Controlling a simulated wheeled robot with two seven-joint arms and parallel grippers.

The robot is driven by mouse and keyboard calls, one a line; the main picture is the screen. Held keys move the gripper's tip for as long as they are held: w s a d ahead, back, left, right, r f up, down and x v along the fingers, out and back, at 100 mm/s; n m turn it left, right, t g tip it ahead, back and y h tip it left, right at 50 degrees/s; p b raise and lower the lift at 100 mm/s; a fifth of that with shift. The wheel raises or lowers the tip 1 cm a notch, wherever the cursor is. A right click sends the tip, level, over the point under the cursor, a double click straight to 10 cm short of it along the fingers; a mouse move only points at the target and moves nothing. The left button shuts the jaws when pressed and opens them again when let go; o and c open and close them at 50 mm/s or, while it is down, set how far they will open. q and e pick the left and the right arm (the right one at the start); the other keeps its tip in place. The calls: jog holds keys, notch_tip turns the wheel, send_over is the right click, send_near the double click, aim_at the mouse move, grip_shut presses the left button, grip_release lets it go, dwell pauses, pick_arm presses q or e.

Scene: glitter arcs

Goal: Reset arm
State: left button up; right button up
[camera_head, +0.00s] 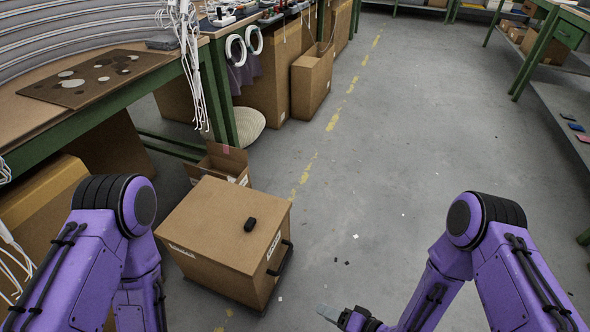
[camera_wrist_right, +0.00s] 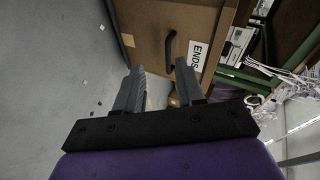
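My right gripper (camera_head: 334,315) shows low in the head view, right of the large cardboard box (camera_head: 215,225), over the grey floor. In the right wrist view its two fingers (camera_wrist_right: 160,68) stand apart with nothing between them. Beyond them that view shows a brown box face (camera_wrist_right: 150,35) with a black handle and a white label reading "ENDS". My purple right arm (camera_head: 500,270) comes in from the lower right. My left arm (camera_head: 85,260) is bent at the lower left; its gripper is out of view.
A workbench (camera_head: 120,105) with a perforated board (camera_head: 95,78) runs along the left. White cables (camera_head: 190,60) hang there. Small scraps (camera_head: 347,263) dot the floor. The aisle at centre right is clear.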

jog(key=s+d+f+m+g+h+b, duration=0.1)
jog(key=s+d+f+h+b, duration=0.3)
jog(key=d, duration=0.3)
jog(key=s+d+f+g+h+b, duration=0.2)
jog(key=s+d+f+h+b, duration=0.1)
jog(key=s+d+h, duration=0.3)
jog(key=s+d+f+m+g+h+b, duration=0.1)
jog(key=s+d+f+h+b, duration=0.3)
jog(key=d, duration=0.4)
notch_tip(320, 180, up, 36)
jog(key=p, duration=3.7)
jog(key=shift+w, duration=0.15)
